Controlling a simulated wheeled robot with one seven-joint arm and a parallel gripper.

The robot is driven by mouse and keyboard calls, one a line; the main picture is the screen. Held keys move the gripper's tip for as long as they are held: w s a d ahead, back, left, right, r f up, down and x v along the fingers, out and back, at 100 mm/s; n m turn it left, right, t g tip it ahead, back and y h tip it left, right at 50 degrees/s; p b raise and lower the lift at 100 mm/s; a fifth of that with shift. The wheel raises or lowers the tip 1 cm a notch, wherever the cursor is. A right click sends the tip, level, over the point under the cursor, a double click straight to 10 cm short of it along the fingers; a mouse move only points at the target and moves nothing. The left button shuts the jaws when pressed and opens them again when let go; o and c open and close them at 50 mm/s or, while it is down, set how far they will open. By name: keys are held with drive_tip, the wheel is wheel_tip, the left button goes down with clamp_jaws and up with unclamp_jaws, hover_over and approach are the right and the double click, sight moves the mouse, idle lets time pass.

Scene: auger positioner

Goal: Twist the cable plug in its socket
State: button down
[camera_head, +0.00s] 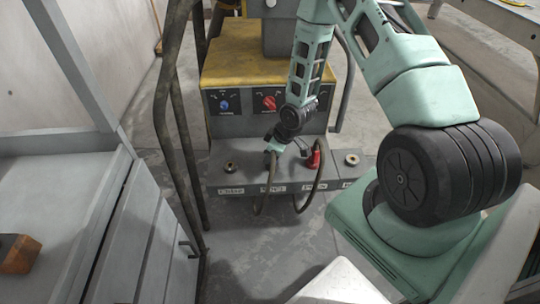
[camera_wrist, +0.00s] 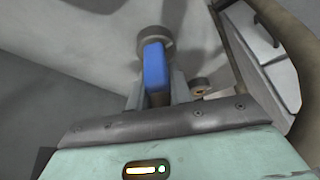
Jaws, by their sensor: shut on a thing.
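My gripper (camera_head: 273,148) is over the grey front ledge of the machine, at the second socket from the left. The wrist view shows my gripper (camera_wrist: 155,88) with its fingers on both sides of a blue plug (camera_wrist: 155,62), shut on it. The plug's far end meets a round dark socket (camera_wrist: 155,38); how deep it sits is hidden. In the head view the plug is mostly hidden by my gripper, and a dark cable (camera_head: 262,200) loops down near it.
A red plug (camera_head: 313,158) with its own hanging cable stands just right of my gripper. Uncovered sockets are at the left (camera_head: 231,167) and right (camera_head: 351,159). The machine (camera_head: 240,75) rises behind with blue and red knobs. Bent dark pipes (camera_head: 178,130) stand to the left.

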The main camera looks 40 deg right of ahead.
drive_tip(key=shift+m+h, duration=0.4)
drive_tip(key=shift+m, duration=0.7)
drive_tip(key=m+h, duration=0.1)
drive_tip(key=m, duration=0.2)
drive_tip(key=shift+d+t, duration=0.15)
drive_tip(key=shift+t, duration=0.25)
drive_tip(key=c, duration=1.2)
unclamp_jaws()
drive_tip(key=p+v, duration=0.3)
drive_tip(key=v, duration=1.4)
drive_tip(key=shift+r, duration=0.25)
